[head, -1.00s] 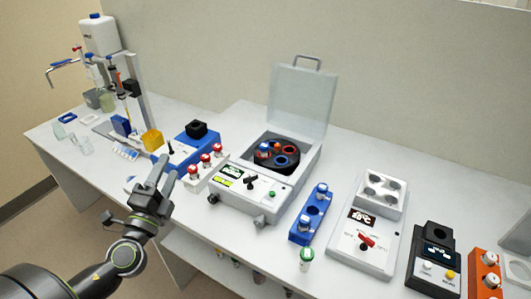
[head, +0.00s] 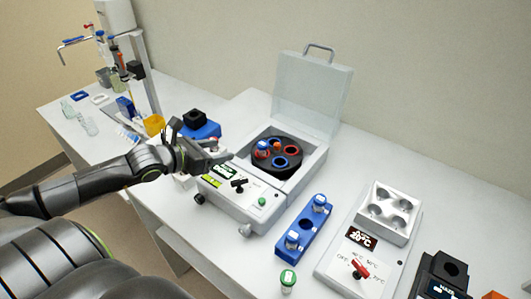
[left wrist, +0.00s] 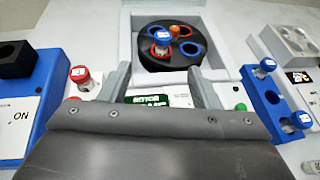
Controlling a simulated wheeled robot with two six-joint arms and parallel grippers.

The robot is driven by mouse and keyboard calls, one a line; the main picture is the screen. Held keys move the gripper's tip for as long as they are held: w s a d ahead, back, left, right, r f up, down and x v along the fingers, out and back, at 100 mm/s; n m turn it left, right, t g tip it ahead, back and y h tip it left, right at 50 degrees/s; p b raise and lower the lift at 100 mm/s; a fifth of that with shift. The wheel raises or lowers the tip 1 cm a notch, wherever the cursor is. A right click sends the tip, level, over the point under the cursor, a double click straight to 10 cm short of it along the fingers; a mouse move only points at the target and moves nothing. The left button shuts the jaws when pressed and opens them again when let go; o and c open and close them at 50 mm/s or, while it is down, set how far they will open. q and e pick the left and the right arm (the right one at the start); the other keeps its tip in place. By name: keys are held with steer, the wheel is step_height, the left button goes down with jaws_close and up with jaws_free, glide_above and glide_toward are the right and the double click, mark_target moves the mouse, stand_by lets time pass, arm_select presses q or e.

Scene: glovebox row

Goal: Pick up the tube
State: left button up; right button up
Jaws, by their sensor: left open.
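The task does not say which tube, and several tubes show. In the open centrifuge, a blue-and-white-capped tube (head: 262,149) stands in the black rotor (head: 291,149); it also shows in the left wrist view (left wrist: 161,41), with a small orange piece beside it. Two more white-and-blue-capped tubes (head: 319,202) stand in the blue rack (head: 303,228). A green-capped tube (head: 287,280) is at the front edge. My right gripper is not in view.
The centrifuge lid (head: 312,92) stands raised behind the rotor. Right of the rack is a heater block (head: 372,245) with a red knob. Red-capped tubes (left wrist: 82,77) show left of my fingers in the wrist view. A pipette stand (head: 137,70) is at far left.

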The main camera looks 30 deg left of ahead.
mark_target(260, 145)
arm_select(q)
steer(key=shift+w+d+f, duration=0.15)
steer(key=shift+w+f, duration=0.2)
steer(key=shift+w, duration=0.15)
steer(key=x, duration=0.2)
steer(key=shift+w+d+b, duration=0.15)
steer(key=shift+w+b, duration=0.25)
steer(key=x, duration=0.5)
steer(key=shift+w+d+f, duration=0.1)
steer(key=shift+w+f, duration=0.05)
steer(key=shift+w, duration=0.1)
steer(key=x, duration=0.2)
steer(key=p+x, duration=0.1)
steer(key=x, duration=0.2)
steer(key=shift+s+d+f, duration=0.1)
steer(key=shift+d+f, duration=0.1)
steer(key=shift+d, duration=0.05)
steer(key=shift+w+d+f, duration=0.1)
steer(key=shift+w+f, duration=0.15)
steer(key=shift+w, duration=0.2)
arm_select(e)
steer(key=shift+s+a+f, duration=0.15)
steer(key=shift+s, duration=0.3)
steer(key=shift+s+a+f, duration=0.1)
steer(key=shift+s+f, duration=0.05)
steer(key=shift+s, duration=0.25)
arm_select(q)
steer(key=shift+c, duration=0.4)
